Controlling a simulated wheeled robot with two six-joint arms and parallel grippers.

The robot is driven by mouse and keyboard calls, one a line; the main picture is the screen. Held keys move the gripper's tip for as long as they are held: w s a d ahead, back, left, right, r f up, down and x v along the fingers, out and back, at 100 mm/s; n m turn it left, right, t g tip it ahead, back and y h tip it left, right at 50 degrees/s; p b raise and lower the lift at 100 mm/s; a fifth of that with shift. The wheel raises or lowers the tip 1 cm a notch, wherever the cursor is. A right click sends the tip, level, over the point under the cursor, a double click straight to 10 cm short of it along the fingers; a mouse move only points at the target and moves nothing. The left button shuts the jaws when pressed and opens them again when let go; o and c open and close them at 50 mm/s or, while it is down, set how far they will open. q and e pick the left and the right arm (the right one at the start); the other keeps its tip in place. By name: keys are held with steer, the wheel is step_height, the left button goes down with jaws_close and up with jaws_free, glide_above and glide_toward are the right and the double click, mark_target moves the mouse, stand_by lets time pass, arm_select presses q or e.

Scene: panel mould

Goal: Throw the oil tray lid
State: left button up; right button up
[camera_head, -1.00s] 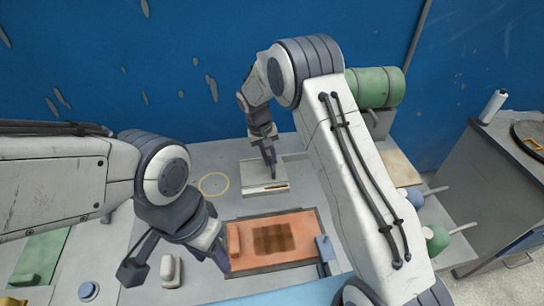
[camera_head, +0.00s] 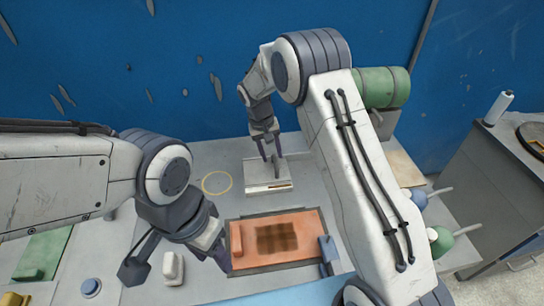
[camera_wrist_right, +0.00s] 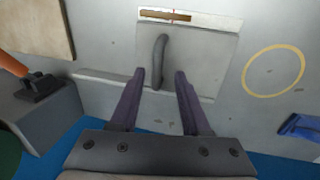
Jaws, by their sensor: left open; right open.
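The oil tray lid (camera_head: 254,175) is a pale grey square plate on the grey bench, below the blue wall in the head view. In the right wrist view the lid (camera_wrist_right: 205,62) carries a dark upright loop handle (camera_wrist_right: 160,55). My right gripper (camera_head: 270,158) is over the lid, pointing down, with its fingers apart. In the right wrist view its fingertips (camera_wrist_right: 160,74) lie on either side of the handle's near end; contact cannot be told. My left gripper (camera_head: 222,262) is away from the lid, beside the orange panel's left edge; its fingertips are partly hidden.
An orange panel mould (camera_head: 305,225) with a dark brown patch lies in front of the lid. A yellow ring (camera_head: 216,183) is marked left of the lid. A blue clamp (camera_head: 327,249) stands at the panel's right.

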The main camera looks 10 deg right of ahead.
mark_target(265, 170)
step_height(265, 170, up, 9)
steer(key=a+b, duration=0.1)
steer(key=shift+a, duration=0.4)
steer(key=shift+f, duration=0.1)
steer(key=s+a+r+n+y, duration=0.1)
steer(key=s+a+r+n, duration=0.2)
steer(key=s, duration=0.6)
steer(key=s+a+r+n+y, duration=0.1)
steer(key=s+a+r, duration=0.3)
steer(key=s, duration=0.5)
steer(key=s+f+n, duration=0.1)
steer(key=s+n, duration=0.1)
steer(key=s, duration=0.7)
steer(key=s+d+f+n+y, duration=0.1)
steer(key=s+f, duration=0.1)
steer(key=s, duration=0.6)
steer(key=shift+s+n, duration=0.35)
steer(key=shift+n, duration=0.05)
